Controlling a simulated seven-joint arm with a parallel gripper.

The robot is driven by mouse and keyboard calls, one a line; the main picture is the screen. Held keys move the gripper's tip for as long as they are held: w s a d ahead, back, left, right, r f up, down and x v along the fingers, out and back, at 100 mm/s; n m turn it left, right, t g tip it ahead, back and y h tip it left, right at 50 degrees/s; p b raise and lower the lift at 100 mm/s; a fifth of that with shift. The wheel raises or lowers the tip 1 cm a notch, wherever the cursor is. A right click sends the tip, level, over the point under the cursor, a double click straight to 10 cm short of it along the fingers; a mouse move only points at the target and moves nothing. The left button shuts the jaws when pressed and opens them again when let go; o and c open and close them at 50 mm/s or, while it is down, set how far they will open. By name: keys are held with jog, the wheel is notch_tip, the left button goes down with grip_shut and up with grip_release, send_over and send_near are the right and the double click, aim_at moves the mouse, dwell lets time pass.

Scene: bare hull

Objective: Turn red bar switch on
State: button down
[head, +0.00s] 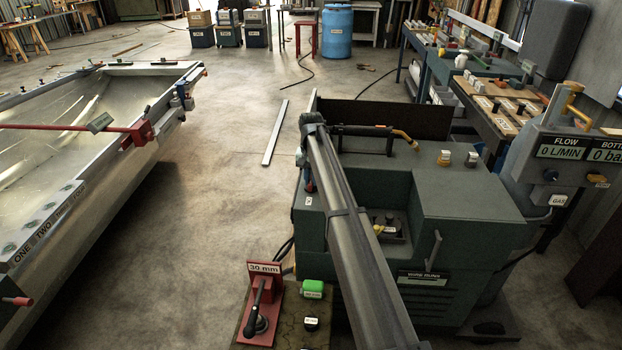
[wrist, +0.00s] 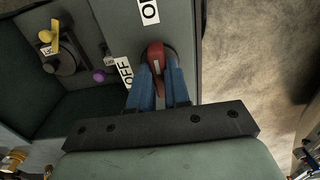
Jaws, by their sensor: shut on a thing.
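The red bar switch (wrist: 156,53) shows in the wrist view, on a dark round base on the green machine's side. Its bar reaches down between the blue fingers of my gripper (wrist: 158,78), which is shut on it. A white OFF label (wrist: 123,73) is just left of the bar. The bar lies nearer the OFF label. In the head view, my arm crosses the green machine (head: 450,190) and mostly hides the switch.
In the wrist view, a yellow-handled knob (wrist: 52,38) and a purple knob (wrist: 100,75) sit left of the switch. In the head view, a red lever stand (head: 265,290) stands at the front, and a metal hull (head: 90,150) is at left.

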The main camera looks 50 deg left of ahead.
aim_at(311, 180)
jog(key=c, duration=1.1)
grip_release()
notch_tip(311, 180, up, 14)
jog(key=shift+f, duration=0.1)
jog(key=shift+d+f, duration=0.1)
